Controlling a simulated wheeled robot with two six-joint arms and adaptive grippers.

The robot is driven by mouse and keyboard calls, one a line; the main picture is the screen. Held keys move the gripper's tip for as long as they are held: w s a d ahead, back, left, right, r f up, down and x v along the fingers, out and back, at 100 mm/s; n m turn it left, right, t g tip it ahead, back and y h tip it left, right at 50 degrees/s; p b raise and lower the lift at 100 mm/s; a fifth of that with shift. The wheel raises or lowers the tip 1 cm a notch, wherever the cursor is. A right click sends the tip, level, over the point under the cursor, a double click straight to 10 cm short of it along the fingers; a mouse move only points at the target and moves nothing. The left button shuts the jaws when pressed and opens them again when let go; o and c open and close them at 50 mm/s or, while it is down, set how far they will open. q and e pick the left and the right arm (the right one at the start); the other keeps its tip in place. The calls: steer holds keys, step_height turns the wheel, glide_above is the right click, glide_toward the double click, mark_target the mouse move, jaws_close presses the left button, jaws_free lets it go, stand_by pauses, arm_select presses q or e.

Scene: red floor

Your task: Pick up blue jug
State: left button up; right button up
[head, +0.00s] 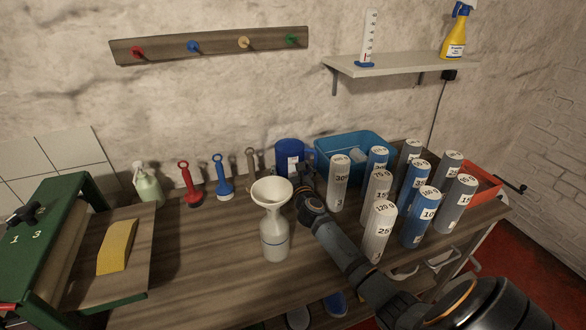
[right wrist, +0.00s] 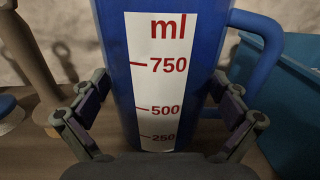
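The blue jug (head: 288,155) stands upright at the back of the wooden workbench, with a white label and a handle on its right. In the right wrist view the jug (right wrist: 205,60) fills the middle, its label showing red "ml", 750, 500 and 250 marks. My right gripper (head: 303,182) is in front of the jug, partly hidden by its own arm. In the right wrist view the right gripper (right wrist: 162,98) is open, with one finger on each side of the jug and small gaps apparent. My left gripper is not in view.
A blue bin (head: 352,143) stands right beside the jug. Several labelled cylinders (head: 380,230) crowd the bench to the right of my arm. A white funnel bottle (head: 274,240) stands just left of the arm. Red (head: 190,190) and blue (head: 222,186) tools stand left of the jug.

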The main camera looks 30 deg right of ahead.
steer(key=c, duration=1.4)
steer(key=shift+w+r, duration=0.1)
steer(key=shift+r, duration=0.05)
step_height(320, 180, up, 18)
steer(key=p, duration=1.9)
